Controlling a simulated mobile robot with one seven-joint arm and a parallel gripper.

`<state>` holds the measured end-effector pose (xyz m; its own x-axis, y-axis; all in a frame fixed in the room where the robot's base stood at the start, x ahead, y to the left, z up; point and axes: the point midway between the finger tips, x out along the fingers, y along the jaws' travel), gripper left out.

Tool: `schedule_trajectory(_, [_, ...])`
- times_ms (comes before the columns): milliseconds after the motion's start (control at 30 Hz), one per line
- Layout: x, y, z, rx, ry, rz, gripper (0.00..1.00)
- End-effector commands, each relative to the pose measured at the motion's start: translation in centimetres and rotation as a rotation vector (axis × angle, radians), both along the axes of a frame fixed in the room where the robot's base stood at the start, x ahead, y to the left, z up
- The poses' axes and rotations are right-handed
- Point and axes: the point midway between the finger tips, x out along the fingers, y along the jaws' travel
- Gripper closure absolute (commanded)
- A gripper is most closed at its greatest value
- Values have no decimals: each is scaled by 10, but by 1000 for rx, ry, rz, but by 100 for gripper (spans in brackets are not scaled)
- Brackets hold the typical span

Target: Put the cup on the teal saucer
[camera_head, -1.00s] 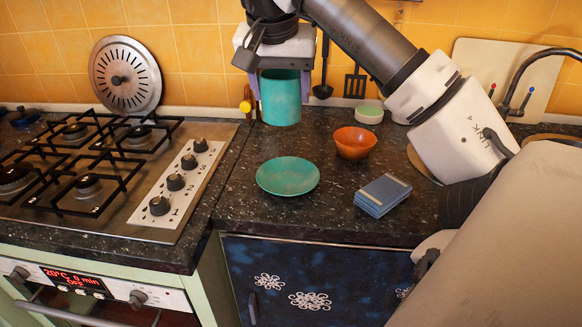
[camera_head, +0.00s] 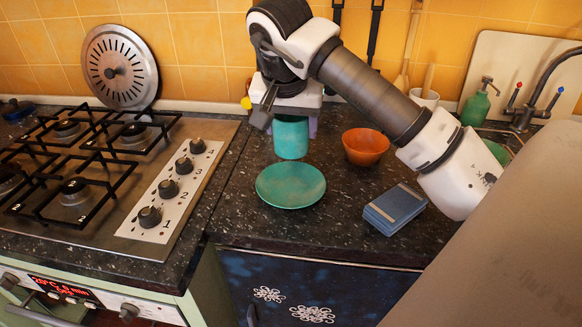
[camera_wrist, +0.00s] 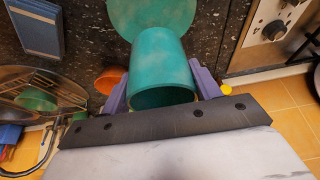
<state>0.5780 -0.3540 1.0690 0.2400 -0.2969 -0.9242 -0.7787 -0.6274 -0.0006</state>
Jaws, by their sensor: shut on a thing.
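The teal cup (camera_head: 291,140) is held upright between the two purple fingers of my gripper (camera_head: 292,124). In the wrist view my gripper (camera_wrist: 163,85) has one finger on each side of the cup (camera_wrist: 160,60), with its open rim toward me. The teal saucer (camera_head: 290,188) lies flat and empty on the dark counter. In the head view the cup's base appears at the saucer's back edge. In the wrist view the saucer (camera_wrist: 150,14) shows just beyond the cup and is partly hidden by it. The exact height of the gap is unclear.
An orange bowl (camera_head: 365,147) stands right of the cup. A blue box (camera_head: 394,209) lies right of the saucer. The stove (camera_head: 90,170) with its knobs is to the left. A green soap bottle (camera_head: 476,104) and the sink are at the back right.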

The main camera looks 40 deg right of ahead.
Motion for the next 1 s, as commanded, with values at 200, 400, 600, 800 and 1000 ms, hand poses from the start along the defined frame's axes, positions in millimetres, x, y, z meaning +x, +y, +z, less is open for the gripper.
schedule_trajectory(200, [0,1,-46,2,-2,1,66])
schedule_trajectory(400, [0,0,-61,0,-2,-1,66])
schedule_trajectory(600, [-1,0,-87,2,1,0,66])
schedule_trajectory(800, [0,0,-101,-1,-2,0,66])
schedule_trajectory(1000, [0,0,-102,-2,-1,0,66])
